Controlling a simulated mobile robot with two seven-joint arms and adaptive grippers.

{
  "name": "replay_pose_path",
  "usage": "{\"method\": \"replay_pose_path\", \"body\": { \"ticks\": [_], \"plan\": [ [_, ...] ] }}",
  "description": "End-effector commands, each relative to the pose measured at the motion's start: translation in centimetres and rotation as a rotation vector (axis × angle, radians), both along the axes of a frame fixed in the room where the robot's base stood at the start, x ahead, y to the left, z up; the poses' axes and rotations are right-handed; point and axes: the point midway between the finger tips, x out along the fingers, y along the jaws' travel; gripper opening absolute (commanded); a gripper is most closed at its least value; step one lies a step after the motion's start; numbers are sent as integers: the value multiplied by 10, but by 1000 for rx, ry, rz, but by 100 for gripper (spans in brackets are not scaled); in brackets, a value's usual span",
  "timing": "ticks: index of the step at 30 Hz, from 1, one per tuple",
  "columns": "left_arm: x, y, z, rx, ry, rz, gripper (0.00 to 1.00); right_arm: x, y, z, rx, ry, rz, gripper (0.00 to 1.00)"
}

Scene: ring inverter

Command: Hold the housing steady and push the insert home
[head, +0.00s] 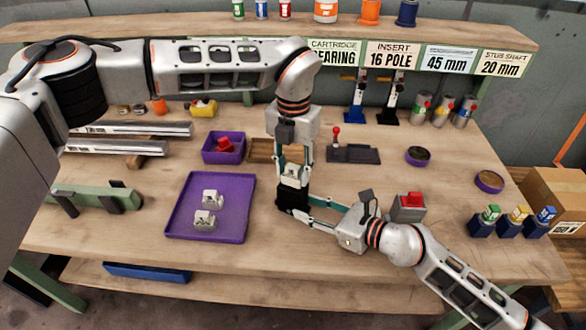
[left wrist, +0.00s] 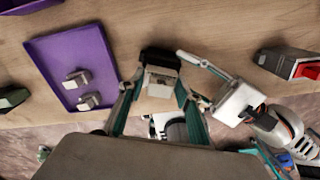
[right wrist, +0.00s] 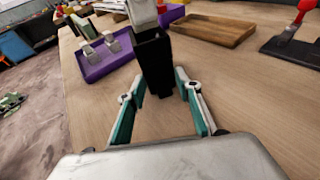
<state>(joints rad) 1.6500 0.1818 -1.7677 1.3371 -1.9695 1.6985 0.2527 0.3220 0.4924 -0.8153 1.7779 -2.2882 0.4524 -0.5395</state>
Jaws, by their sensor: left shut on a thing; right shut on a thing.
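The black housing (head: 292,197) stands upright on the bench; it also shows in the right wrist view (right wrist: 154,62). My right gripper (head: 309,209) comes in from the right, low down, and is shut on the housing. A pale grey insert (head: 291,174) sits at the housing's top, right above it; its lower end is hard to make out. It also shows at the top of the right wrist view (right wrist: 142,13). My left gripper (head: 292,182) points down from above and is shut on the insert, one finger on each side.
A purple tray (head: 238,225) left of the housing holds two more grey pieces (head: 212,198). A small purple bin (head: 222,160) and wooden tray (head: 262,152) lie behind. A grey box with a red switch (head: 410,203) stands right. Bare bench lies in front.

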Motion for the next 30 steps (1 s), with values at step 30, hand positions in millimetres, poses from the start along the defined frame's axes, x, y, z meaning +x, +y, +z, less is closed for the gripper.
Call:
{"method": "replay_pose_path", "body": {
  "ticks": [30],
  "plan": [
    [0,0,-23,0,0,0,36,0,0,-1,-1,2,0,22]
  ]
}}
